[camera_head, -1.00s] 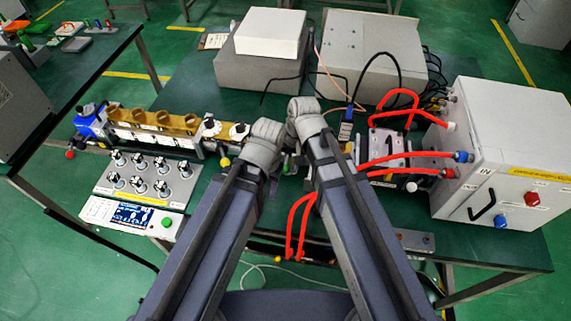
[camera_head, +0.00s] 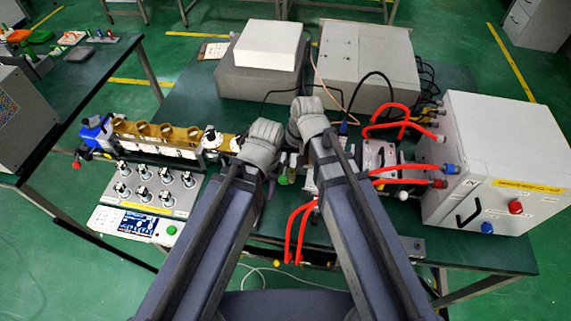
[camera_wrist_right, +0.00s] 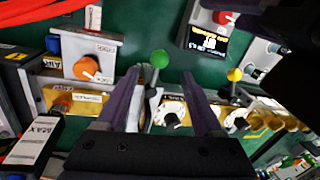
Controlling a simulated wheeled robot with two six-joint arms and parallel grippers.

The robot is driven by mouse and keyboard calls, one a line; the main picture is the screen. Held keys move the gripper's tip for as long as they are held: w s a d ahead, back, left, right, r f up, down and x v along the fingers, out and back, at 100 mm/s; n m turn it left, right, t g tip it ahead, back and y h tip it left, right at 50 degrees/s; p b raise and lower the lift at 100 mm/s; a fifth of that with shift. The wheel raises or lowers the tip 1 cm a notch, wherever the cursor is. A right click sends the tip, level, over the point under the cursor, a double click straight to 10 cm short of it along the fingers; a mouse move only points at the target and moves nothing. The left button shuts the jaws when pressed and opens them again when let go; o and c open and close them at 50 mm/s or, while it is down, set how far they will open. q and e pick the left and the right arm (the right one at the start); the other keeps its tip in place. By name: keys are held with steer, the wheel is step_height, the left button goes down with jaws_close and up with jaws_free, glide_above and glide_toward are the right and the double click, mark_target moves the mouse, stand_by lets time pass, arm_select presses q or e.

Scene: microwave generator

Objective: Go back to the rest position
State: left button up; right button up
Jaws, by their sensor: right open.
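My right gripper (camera_wrist_right: 160,76) is open in the right wrist view, with its two dark fingers apart. A green ball knob (camera_wrist_right: 160,58) on a lever shows between the fingertips; I cannot tell whether they touch it. The knob also shows in the head view (camera_head: 283,180), between my two forearms. In the head view both arms reach forward over the bench, with their grey wrist joints close together at the middle. The arm links hide most of the right gripper and all of the left gripper there.
A brass waveguide row (camera_head: 165,131) and a knob panel (camera_head: 158,191) lie left of my arms. A white cabinet (camera_head: 495,140) with red hoses (camera_head: 398,172) stands right. Grey boxes (camera_head: 365,65) stand behind. An orange knob box (camera_wrist_right: 88,66) sits beside the gripper.

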steer(key=shift+d+r+p, duration=0.15)
steer(key=shift+r+p, duration=0.25)
steer(key=shift+r, duration=0.4)
steer(key=s+d+n+h, duration=0.3)
steer(key=s+d, duration=0.1)
steer(key=s, duration=0.4)
steer(key=shift+d+f+n+h+b, duration=0.3)
steer(key=shift+d+f+n+b, duration=0.05)
steer(key=shift+f+n, duration=0.1)
stand_by(1.1)
